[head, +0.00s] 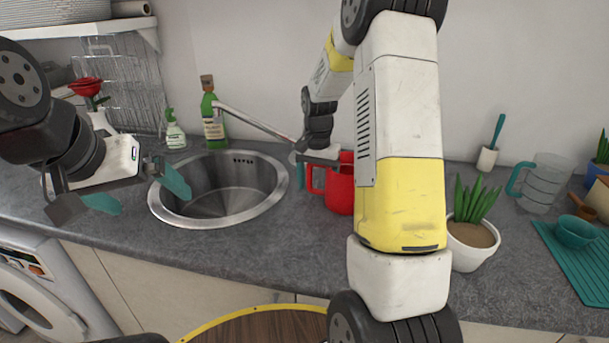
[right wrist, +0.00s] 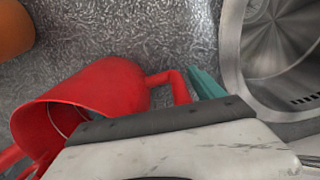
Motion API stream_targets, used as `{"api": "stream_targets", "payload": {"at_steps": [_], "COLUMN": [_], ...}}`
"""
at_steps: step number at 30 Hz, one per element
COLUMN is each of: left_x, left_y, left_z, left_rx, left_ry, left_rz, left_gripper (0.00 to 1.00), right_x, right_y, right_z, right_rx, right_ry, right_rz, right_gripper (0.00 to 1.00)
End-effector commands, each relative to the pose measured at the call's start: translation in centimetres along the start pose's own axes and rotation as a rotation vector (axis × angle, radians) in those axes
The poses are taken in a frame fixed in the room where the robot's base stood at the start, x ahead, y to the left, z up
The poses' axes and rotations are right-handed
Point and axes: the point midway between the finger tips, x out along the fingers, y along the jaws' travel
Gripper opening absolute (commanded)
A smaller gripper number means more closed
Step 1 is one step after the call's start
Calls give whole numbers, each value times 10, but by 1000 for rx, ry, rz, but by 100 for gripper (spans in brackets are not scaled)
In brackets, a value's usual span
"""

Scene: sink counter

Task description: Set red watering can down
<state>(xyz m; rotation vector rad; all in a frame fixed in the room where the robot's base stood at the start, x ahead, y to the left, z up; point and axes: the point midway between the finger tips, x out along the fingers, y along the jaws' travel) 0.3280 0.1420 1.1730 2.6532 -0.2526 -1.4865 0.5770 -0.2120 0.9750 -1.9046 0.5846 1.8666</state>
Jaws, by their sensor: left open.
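The red watering can (head: 338,190) is upright at the counter, right of the sink; my right arm hides its right side. In the right wrist view the can (right wrist: 105,92) shows its open mouth and its handle. My right gripper (head: 303,172) is at the handle, with one teal finger just beside it. The other finger is hidden, so I cannot tell whether it grips the handle. Whether the can's base touches the counter is unclear. My left gripper (head: 137,191) is open and empty, left of the sink.
The round steel sink (head: 165,209) and its faucet (head: 255,122) are left of the can. A green bottle (head: 213,125) and a spray bottle (head: 174,133) stand behind the sink. A potted plant (head: 470,240), clear jug (head: 542,185) and teal mat (head: 580,262) are on the right.

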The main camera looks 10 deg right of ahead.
Motion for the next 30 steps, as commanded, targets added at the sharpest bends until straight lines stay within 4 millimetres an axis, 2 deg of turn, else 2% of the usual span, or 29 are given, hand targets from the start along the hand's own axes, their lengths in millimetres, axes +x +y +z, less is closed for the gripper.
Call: {"api": "stream_targets", "payload": {"at_steps": [9,13,17,24,30], "left_x": [0,0,0,0,0], "left_y": [0,0,0,0,0], "left_z": [0,0,0,0,0], "left_rx": [0,0,0,0,0], "left_ry": [0,0,0,0,0], "left_rz": [0,0,0,0,0], "left_gripper": [100,100,100,100,100], "right_x": [-1,-10,-33,-85,-114], "right_y": [0,0,-1,0,0], "right_z": [0,-1,-1,-1,-1], "right_rx": [0,0,0,-1,-1], "right_ry": [0,3,5,4,3], "right_rz": [0,-2,-3,-2,-2], "right_gripper": [82,82,82,82,82]}}
